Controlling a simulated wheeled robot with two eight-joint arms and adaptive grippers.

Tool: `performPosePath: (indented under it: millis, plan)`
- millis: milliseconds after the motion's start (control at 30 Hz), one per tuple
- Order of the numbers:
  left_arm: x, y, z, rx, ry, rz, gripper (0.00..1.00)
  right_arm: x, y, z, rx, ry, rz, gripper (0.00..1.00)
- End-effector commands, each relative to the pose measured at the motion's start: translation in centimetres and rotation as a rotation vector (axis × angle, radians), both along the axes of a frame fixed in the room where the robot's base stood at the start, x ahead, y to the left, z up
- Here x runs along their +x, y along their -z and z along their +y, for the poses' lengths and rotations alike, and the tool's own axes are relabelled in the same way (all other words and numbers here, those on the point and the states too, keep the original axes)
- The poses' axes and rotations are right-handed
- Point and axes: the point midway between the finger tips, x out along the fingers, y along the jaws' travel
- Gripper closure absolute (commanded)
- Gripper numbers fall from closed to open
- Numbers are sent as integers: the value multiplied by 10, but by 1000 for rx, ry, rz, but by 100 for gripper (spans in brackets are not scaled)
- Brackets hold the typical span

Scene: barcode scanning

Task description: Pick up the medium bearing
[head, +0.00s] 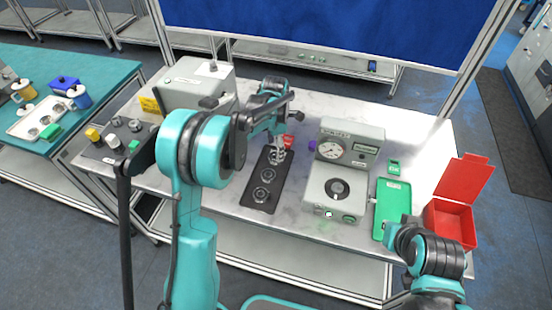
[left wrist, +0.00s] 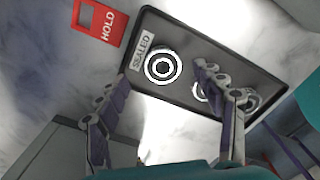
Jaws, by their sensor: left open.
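A dark tray (head: 252,188) on the table holds three ring-shaped bearings in a row. The far bearing (head: 278,156) is partly hidden under my left gripper (head: 279,147); the middle bearing (head: 266,175) and near bearing (head: 260,195) are uncovered. I cannot tell by size which is the medium one. In the left wrist view my open, empty left gripper (left wrist: 162,76) has its fingers apart over the tray, with the bearing beside the SEALED label (left wrist: 163,67) between the fingertips. One finger partly covers the middle bearing (left wrist: 203,91). My right gripper (head: 396,232) is at the lower right, its jaws unclear.
A dial gauge machine (head: 349,130) stands right of the tray, then a green tray (head: 393,206) and an open red box (head: 450,219). A grey machine (head: 196,84) stands at the back left. A red HOLD card (left wrist: 97,20) lies by the tray's far end.

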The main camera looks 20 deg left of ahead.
Motion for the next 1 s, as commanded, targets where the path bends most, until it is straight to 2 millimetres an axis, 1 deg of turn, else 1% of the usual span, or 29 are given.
performPosePath:
  millis: [33,100,200,433,467,500,567,600,633,667,900,1000]
  plan:
    - [-2,11,-1,0,1,0,32,0,6,0,0,0,0,100]
    - [-3,23,-1,0,1,0,32,0,10,0,0,0,0,100]
    - [-3,34,-1,0,1,0,32,0,12,0,0,0,0,100]
    - [-3,35,-1,0,1,0,32,0,11,0,0,0,0,100]
    - [-3,35,-1,0,1,0,40,0,11,0,0,0,0,100]
    - [-3,35,-1,0,1,0,50,0,11,0,0,0,0,100]
    - [-3,35,-1,0,1,0,66,0,11,0,0,0,0,100]
    - [-3,35,-1,0,1,0,77,0,11,0,0,0,0,100]
    - [-3,35,-1,0,1,0,85,0,11,0,0,0,0,100]
    - [-3,35,-1,0,1,0,91,0,11,0,0,0,0,100]
    - [-3,34,-1,1,1,-1,91,0,11,0,0,0,0,100]
    - [-3,29,-1,1,1,-1,91,0,9,0,0,0,0,100]
